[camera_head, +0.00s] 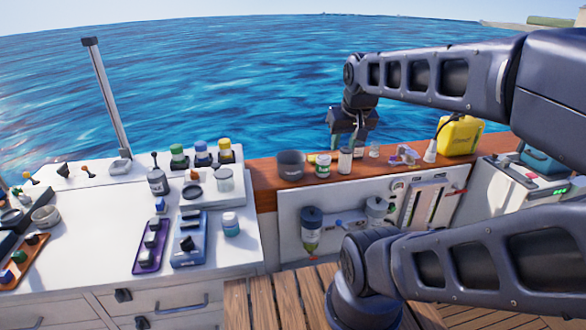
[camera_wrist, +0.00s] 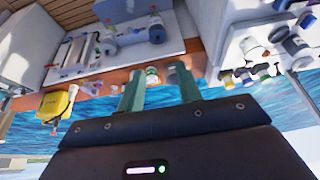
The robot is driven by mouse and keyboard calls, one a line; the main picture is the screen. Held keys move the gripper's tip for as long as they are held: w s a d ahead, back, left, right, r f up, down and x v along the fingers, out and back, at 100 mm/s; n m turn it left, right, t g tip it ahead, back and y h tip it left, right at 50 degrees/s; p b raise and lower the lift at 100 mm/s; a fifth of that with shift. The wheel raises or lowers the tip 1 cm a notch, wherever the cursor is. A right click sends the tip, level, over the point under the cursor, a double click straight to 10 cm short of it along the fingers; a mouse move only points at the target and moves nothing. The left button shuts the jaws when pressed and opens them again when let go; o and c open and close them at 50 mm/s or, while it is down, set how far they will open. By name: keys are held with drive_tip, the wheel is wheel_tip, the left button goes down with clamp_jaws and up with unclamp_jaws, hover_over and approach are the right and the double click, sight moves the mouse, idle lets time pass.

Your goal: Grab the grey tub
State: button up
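The grey tub (camera_head: 290,165) is a dark, round, open-topped container. It stands upright on the wooden ledge in the head view, left of a small green-and-white jar (camera_head: 323,166). My gripper (camera_head: 347,146) is to the right of the tub, over the ledge and apart from the tub. In the wrist view, the two greenish fingers of my gripper (camera_wrist: 160,88) are spread with nothing held between them. The tub (camera_wrist: 178,71) shows there beyond the right finger, which partly covers it.
A white bottle (camera_head: 345,160) and small items stand near my gripper on the ledge (camera_head: 265,180). A yellow canister (camera_head: 460,136) is farther right. The white counter (camera_head: 100,220) at left holds several bottles and trays. A tall post (camera_head: 105,98) rises at its back.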

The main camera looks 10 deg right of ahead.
drive_tip(key=shift+c, duration=0.2)
drive_tip(key=n+g, duration=0.4)
drive_tip(key=n, duration=1.1)
hover_over(291, 172)
drive_tip(key=a, duration=0.1)
wheel_tip(291, 172, down, 35)
drive_tip(key=shift+s+r, duration=0.1)
drive_tip(key=shift+s, duration=0.05)
drive_tip(key=shift+d+f, duration=0.25)
drive_tip(key=shift+f, duration=1.1)
drive_tip(key=shift+d+f, duration=0.2)
drive_tip(key=shift+f, duration=1.15)
clamp_jaws()
